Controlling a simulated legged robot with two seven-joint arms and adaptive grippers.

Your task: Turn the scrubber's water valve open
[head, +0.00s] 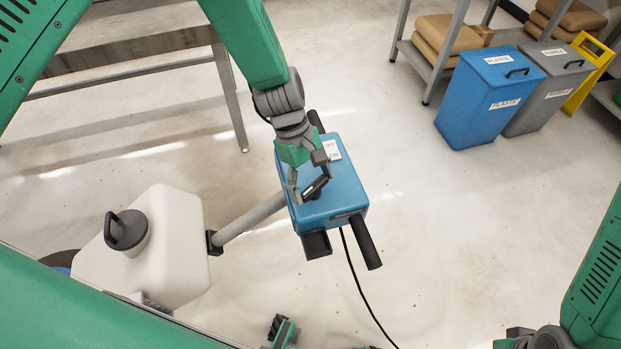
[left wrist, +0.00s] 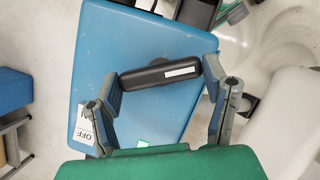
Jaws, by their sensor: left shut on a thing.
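The scrubber's blue head box (head: 345,188) stands at the middle of the head view. A white label (head: 332,149) sits on its top; in the left wrist view the label (left wrist: 84,128) reads OFF. The valve is a black lever with a white stripe (left wrist: 160,76) on the blue top. My left gripper (head: 310,190) reaches down from above. In the left wrist view its two fingers (left wrist: 160,85) are on either end of the lever, shut on it. A green and dark part at the bottom of the head view may be my right gripper (head: 281,328); its fingers are unclear.
A white tank (head: 165,240) with a black cap (head: 127,231) is left of the box, by a grey pole (head: 252,217). A black cable (head: 362,290) runs down. Blue (head: 489,95) and grey (head: 545,90) bins stand back right. The floor around is mostly clear.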

